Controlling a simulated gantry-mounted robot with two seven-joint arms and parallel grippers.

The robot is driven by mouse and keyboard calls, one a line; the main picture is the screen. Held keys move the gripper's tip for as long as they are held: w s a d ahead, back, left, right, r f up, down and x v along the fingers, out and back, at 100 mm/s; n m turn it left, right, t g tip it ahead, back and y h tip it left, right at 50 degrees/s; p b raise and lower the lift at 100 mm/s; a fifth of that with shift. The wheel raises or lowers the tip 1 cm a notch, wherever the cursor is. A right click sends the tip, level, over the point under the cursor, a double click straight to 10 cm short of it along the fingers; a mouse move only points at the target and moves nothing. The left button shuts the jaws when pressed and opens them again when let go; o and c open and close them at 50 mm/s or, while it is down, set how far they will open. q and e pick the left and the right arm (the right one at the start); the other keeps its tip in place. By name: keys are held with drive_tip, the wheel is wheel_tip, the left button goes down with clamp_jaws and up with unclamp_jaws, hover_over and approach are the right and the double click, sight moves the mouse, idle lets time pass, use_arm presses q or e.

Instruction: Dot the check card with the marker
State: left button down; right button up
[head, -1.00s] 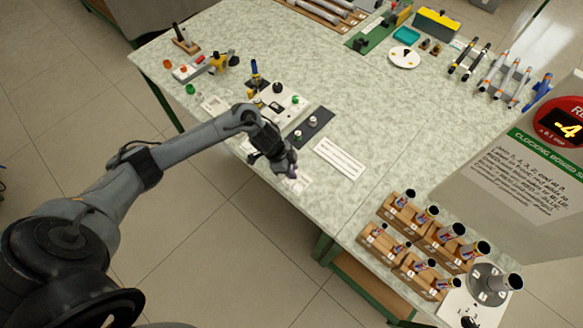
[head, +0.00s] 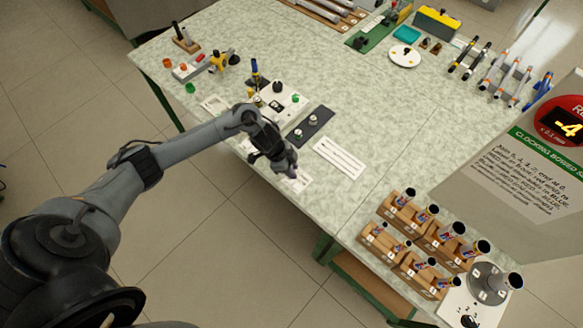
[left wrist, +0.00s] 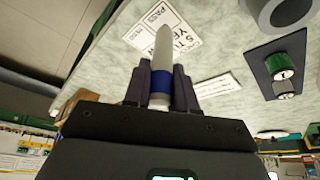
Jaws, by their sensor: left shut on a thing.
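My left gripper (head: 288,171) is over the near edge of the table in the head view. In the left wrist view, its dark fingers (left wrist: 161,88) are shut on the marker (left wrist: 163,55), a pale pointed body with a blue band. The white check card (left wrist: 172,27) with black print lies on the table beyond the marker's tip. I cannot tell whether the tip touches it. In the head view, part of the card (head: 298,184) shows just below the gripper, which hides the rest and the marker. My right gripper is not in view.
A dark plate with two knobs (head: 311,126) and a white slotted strip (head: 338,157) lie right of the gripper. A white panel (head: 285,101) is behind it. Wooden racks with cups (head: 425,235) stand at the front right. The middle of the table is clear.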

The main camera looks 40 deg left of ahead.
use_arm(q)
drive_tip(key=shift+f, duration=0.35)
idle(0.6)
drive_tip(key=shift+r, duration=0.2)
wheel_tip(320, 180, up, 4)
drive_tip(key=p, duration=0.5)
drive_tip(key=shift+r, duration=0.2)
drive_tip(key=shift+r+p, duration=1.65)
drive_tip(key=shift+p, duration=0.2)
